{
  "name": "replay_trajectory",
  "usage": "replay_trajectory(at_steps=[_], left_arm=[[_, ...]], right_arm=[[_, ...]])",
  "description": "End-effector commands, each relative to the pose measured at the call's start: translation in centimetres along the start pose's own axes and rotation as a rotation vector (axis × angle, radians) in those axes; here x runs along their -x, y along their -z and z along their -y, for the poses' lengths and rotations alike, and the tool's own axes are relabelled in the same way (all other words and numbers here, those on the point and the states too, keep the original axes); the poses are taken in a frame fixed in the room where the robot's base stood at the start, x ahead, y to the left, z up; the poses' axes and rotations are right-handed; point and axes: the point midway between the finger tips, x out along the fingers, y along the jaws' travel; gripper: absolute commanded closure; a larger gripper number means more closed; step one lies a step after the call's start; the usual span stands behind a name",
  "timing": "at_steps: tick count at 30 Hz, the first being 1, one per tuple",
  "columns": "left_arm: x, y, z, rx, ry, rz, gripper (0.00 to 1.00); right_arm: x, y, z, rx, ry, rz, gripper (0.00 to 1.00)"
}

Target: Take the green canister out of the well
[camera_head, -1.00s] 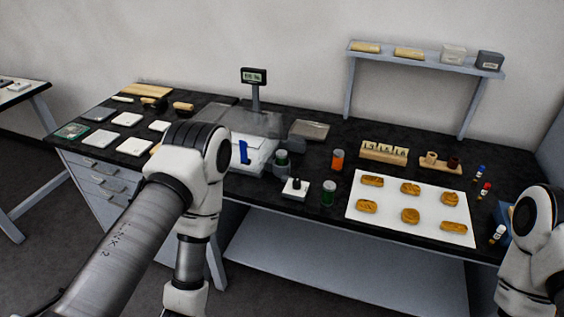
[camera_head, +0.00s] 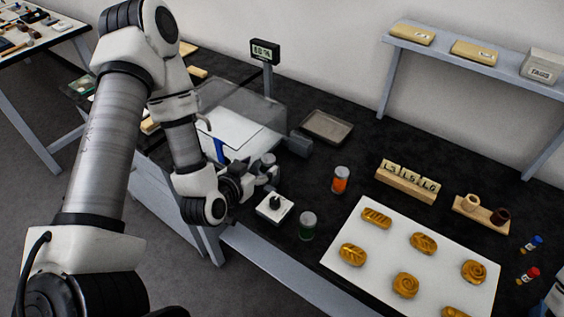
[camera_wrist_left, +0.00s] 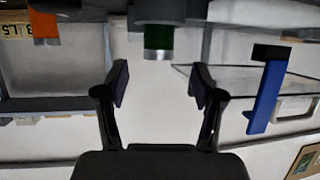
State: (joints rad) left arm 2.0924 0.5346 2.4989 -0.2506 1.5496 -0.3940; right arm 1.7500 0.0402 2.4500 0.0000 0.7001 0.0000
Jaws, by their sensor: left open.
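The green canister (camera_wrist_left: 158,40) shows in the left wrist view, which looks upside down, with a silver end and a green body. A dark grey round well (camera_wrist_left: 160,8) surrounds its far part. In the head view the canister's grey top (camera_head: 268,159) shows just beyond my left gripper (camera_head: 264,178); the gripper hides most of its body and the well. My left gripper is open and empty, its two fingers (camera_wrist_left: 161,88) apart on either side of the canister's line, with a gap before it. My right gripper is out of view.
A green jar (camera_head: 307,228), an orange jar (camera_head: 340,180) and a white block with a black knob (camera_head: 274,206) stand close to the right. A clear-covered box with a blue strip (camera_head: 219,150) is left. A white sheet (camera_head: 345,225) holds several pastries.

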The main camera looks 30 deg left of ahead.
Motion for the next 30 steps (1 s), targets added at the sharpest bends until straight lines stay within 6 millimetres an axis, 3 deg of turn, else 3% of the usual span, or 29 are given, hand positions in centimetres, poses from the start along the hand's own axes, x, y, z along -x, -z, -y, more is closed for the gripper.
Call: replay_trajectory(at_steps=[1, 3, 13, 20, 26, 30], left_arm=[[-0.9, -0.7, 0.0, 0.000, -0.001, -0.004, 0.32], [-1.4, -0.6, 0.0, 0.000, 0.000, -0.002, 0.32], [-6.1, -0.1, -0.5, -0.003, -0.001, 0.003, 0.32], [-6.5, -0.3, -0.5, 0.001, -0.001, 0.004, 0.32], [-6.5, -0.3, -0.5, 0.001, -0.001, 0.004, 0.97], [-6.5, -0.3, -0.5, 0.001, -0.001, 0.005, 0.98]], right_arm=[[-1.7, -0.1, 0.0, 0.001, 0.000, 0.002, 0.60], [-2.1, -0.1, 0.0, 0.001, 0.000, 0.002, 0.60], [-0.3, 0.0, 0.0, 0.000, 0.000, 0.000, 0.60], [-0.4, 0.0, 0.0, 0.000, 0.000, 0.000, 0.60], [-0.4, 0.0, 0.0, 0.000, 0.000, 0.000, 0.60], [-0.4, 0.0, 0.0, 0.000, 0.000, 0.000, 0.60]])
